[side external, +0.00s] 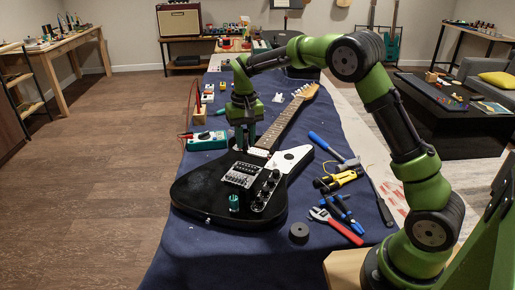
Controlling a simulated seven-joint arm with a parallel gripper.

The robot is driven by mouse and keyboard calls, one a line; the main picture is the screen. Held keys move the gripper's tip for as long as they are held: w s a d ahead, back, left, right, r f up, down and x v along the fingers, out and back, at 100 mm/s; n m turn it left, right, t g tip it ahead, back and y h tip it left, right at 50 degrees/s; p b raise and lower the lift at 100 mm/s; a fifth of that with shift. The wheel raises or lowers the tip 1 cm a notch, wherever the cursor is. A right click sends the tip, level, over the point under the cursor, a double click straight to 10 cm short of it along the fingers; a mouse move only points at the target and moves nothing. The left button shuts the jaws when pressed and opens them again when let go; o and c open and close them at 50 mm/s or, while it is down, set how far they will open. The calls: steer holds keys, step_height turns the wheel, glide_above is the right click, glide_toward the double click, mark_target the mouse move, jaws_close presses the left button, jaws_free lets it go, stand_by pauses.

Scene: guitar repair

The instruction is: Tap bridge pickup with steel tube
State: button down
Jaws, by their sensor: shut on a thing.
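A black electric guitar (196,188) lies face up on the blue cloth, its neck pointing to the upper right. The bridge pickup area (242,173) is the metal-coloured hardware in the middle of the body. A pale neck pickup (258,153) sits close to the neck end. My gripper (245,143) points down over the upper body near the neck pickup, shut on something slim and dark. I take it for the steel tube, but it is too small to make out clearly. I cannot tell whether its lower end touches the guitar.
Pliers (338,181), a red-handled wrench (336,226) and a black round roll (299,232) lie right of the guitar. A teal multimeter (207,140) lies left.

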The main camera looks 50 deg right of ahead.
mark_target(246, 167)
steer(key=shift+f, duration=2.85)
steer(key=c, duration=1.4)
jaws_free()
steer(key=shift+c, duration=0.2)
steer(key=c, duration=0.4)
steer(key=shift+f, duration=0.65)
steer(key=shift+r, duration=3.55)
